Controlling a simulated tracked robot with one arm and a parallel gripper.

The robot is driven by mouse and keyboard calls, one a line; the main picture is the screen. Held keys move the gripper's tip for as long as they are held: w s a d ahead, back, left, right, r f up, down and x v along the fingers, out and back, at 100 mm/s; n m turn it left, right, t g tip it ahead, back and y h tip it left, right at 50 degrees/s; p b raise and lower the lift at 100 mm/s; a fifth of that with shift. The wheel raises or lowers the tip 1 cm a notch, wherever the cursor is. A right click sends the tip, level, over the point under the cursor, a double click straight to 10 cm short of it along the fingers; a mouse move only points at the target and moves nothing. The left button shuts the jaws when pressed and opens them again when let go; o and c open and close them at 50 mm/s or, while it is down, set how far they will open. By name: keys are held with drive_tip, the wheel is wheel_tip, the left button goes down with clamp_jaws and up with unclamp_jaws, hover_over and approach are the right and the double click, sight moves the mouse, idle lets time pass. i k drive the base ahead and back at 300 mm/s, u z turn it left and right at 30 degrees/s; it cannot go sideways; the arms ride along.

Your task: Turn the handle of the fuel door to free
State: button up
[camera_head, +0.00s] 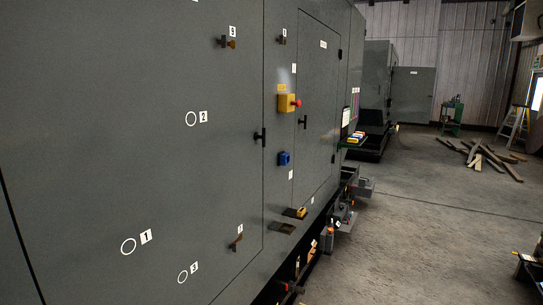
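A tall grey enclosure (90,120) fills the left and middle of the view. Its side has a narrow door (318,110) with a small white label near the top, too small to read. A black handle (303,122) is on the left part of this door. Another black handle (260,136) sits to its left, by the edge of the large panel. I cannot tell from the labels which door is the fuel door, or whether either handle is at free. My gripper is not in view.
A yellow box with a red button (288,103) and a blue box (284,158) are mounted between the handles. Brown latches (236,238) stick out of the panel. Grey boxes (358,187) stand low along the enclosure. Planks (482,153) and a stepladder (515,122) are farther back. The floor at right is mostly clear.

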sight(262, 137)
drive_tip(key=z, duration=0.05)
drive_tip(key=i, duration=0.8)
drive_tip(key=k, duration=0.5)
drive_tip(key=z, duration=0.6)
drive_tip(key=i, duration=2.25)
drive_tip(key=u, duration=0.25)
